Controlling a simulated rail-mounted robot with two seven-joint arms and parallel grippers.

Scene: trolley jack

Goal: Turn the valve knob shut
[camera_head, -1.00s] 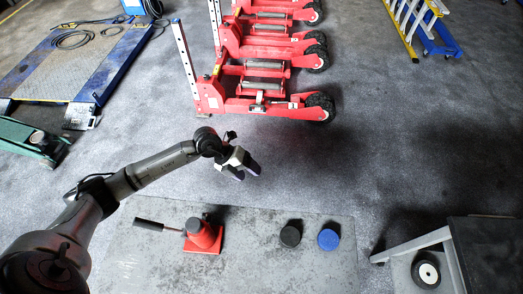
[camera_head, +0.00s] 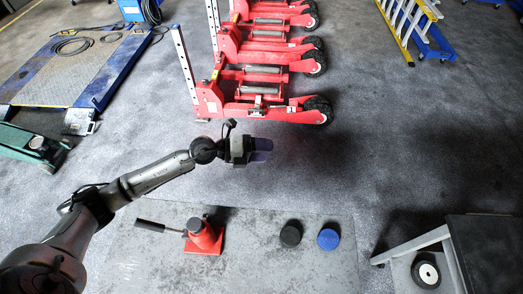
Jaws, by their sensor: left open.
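My left gripper (camera_head: 262,150) is open and empty, in mid-air above the floor, with its fingers pointing right. A red jack (camera_head: 204,237) with a grey top stands on the grey mat (camera_head: 130,262) below the gripper and a little to its left. A black-gripped handle (camera_head: 150,225) reaches left from the jack. I cannot make out a valve knob on the jack at this size. The gripper is well apart from the jack. My right gripper is not in view.
A black round piece (camera_head: 290,236) and a blue round piece (camera_head: 328,239) lie on the mat. Red wheeled machines (camera_head: 270,112) stand behind the gripper. A dark-topped cart (camera_head: 490,250) stands at the right, a green trolley jack (camera_head: 30,143) at the left. Floor at centre right is clear.

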